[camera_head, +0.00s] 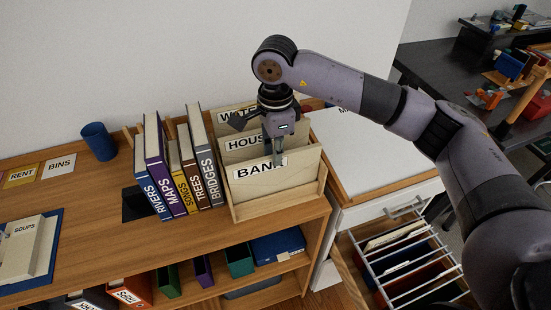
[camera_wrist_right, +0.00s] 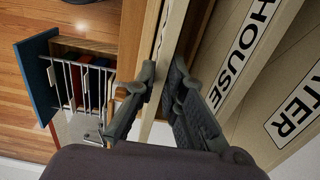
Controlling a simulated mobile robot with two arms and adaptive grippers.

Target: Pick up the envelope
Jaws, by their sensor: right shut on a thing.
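A pale wooden sorter (camera_head: 312,196) stands at the right end of the desk shelf, with upright panels labelled BANK, HOUSE and one partly hidden label. My right gripper (camera_head: 277,160) points down over the BANK panel (camera_head: 240,182), with one finger in front of its label. In the wrist view my right gripper (camera_wrist_right: 160,95) is shut on a thin pale sheet (camera_wrist_right: 176,30), seen edge-on. I cannot tell whether this sheet is the envelope, the BANK panel or both together. No separate envelope shows clearly. My left gripper is not in view.
Upright books (camera_head: 177,170) stand close to the sorter's left side. A blue cup (camera_head: 99,141) is farther left. An open drawer with a white rack (camera_head: 405,262) lies to the lower right.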

